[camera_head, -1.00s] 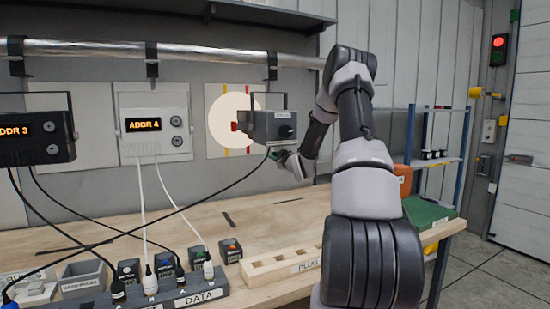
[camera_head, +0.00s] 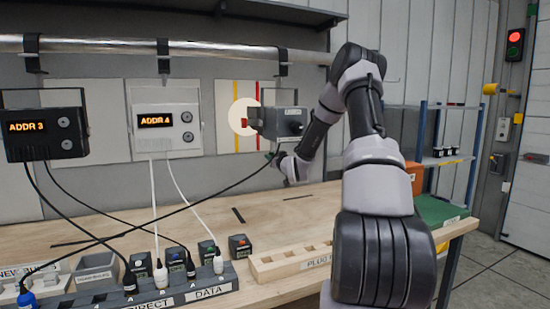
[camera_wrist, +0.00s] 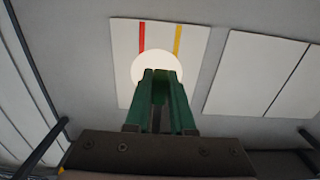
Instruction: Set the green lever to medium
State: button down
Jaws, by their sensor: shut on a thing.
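In the wrist view my two green fingers (camera_wrist: 160,80) stand close together in front of a white disc (camera_wrist: 156,67). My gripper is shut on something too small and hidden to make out. I cannot make out a green lever apart from the green fingers, nor its setting. A black cable (camera_head: 215,202) rises from the bench to beside the gripper.
Boxes reading ADDR 3 (camera_head: 42,134) and ADDR 4 (camera_head: 166,131) hang left of the grey box. A DATA strip (camera_head: 218,287) with plugs and a wooden plug rack (camera_head: 268,268) stand on the bench. Bare wood (camera_head: 190,225) lies between. A striped panel (camera_wrist: 120,45) is behind the disc.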

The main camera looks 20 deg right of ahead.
jog(key=c, duration=0.8)
grip_release()
jog(key=shift+o, duration=0.2)
jog(key=s, duration=1.1)
jog(key=shift+d, duration=0.2)
